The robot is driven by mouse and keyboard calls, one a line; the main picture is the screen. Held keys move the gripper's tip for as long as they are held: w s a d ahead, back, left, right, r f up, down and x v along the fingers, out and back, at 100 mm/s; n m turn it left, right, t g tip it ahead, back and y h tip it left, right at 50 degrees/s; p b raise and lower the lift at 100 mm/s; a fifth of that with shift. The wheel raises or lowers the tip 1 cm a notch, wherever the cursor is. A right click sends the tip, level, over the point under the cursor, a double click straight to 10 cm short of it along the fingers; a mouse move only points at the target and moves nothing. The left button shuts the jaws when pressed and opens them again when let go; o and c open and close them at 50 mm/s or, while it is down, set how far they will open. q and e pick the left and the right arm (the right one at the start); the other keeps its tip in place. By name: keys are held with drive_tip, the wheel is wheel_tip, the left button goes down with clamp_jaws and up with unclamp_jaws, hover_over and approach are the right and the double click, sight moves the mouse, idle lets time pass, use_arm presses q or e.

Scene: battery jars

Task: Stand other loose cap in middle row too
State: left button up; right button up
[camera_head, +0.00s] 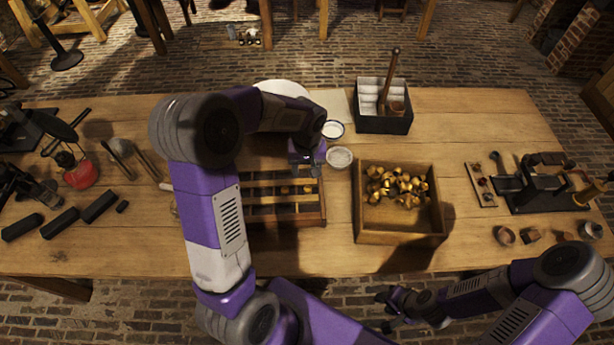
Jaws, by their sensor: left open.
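A wooden rack (322,213) with slatted rows stands at the middle of the table, partly hidden by my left arm. Small brass caps (285,190) show in its middle part; their exact number and pose are too small to tell. My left gripper (308,172) is open, pointing down over the rack's upper right edge. I cannot tell whether anything lies between its fingers. A wooden tray (400,238) to the right of the rack holds several loose brass pieces (398,186). My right gripper (386,311) looks open and empty, in front of the table's front edge.
A small white-rimmed dish (333,129) and a pale bowl (340,157) stand close to my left gripper. A black box (384,124) with a wooden-handled tool stands behind the tray. Black blocks (60,222) lie at left, a clamp device (540,188) at right.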

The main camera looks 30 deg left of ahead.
use_arm(q)
wheel_tip(320, 180, up, 3)
drive_tip(key=shift+w+f, duration=0.1)
idle(0.6)
